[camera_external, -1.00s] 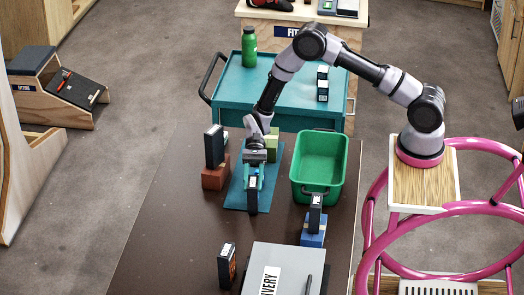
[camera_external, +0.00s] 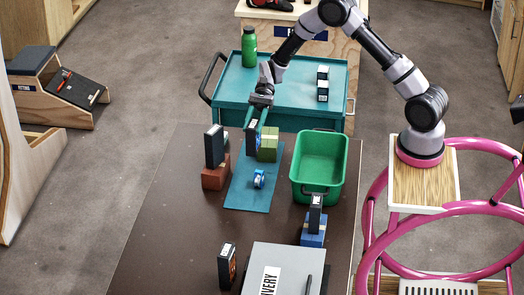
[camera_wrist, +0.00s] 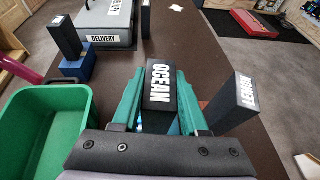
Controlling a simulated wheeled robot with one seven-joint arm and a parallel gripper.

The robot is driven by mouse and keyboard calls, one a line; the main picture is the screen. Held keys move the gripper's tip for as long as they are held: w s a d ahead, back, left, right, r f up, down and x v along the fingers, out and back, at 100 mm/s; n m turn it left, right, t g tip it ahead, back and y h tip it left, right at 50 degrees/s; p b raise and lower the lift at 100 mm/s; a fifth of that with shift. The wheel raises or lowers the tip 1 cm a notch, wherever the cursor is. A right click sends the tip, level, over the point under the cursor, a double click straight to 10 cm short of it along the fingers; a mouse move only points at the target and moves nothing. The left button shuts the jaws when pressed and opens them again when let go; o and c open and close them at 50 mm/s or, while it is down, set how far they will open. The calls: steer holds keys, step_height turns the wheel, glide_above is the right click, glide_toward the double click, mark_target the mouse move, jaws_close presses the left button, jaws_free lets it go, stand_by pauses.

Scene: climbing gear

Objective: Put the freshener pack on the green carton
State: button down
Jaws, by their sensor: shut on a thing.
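My gripper (camera_external: 254,122) is shut on a dark freshener pack (camera_external: 252,138), held upright. In the wrist view, the pack's end reads OCEAN (camera_wrist: 171,86) between the teal fingers (camera_wrist: 160,105). The green carton (camera_external: 269,145), olive with a paler band, stands at the far end of a teal mat (camera_external: 247,196). In the outside view the held pack appears just left of the carton and partly overlaps it. I cannot tell the exact gap between them. The carton cannot be made out in the wrist view.
Similar dark packs stand on a red-brown block (camera_external: 215,178), on a blue block (camera_external: 313,231) and on the table (camera_external: 227,265). A small blue-and-white item (camera_external: 259,179) lies on the mat. A green bin (camera_external: 319,170) stands right; a grey delivery box (camera_external: 285,268) lies in front.

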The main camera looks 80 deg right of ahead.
steer(key=s+d+r+m+t, duration=0.1)
steer(key=d+r+t, duration=0.1)
steer(key=d, duration=0.6)
steer(key=s+d+r+m+t, duration=0.1)
steer(key=d+r+m, duration=0.1)
steer(key=d, duration=0.6)
step_height(320, 180, down, 10)
steer(key=d, duration=0.1)
steer(key=shift+s+t+h, duration=0.2)
steer(key=shift+t+h, duration=0.2)
steer(key=shift+f, duration=0.2)
steer(key=shift+c, duration=2.2)
jaws_free()
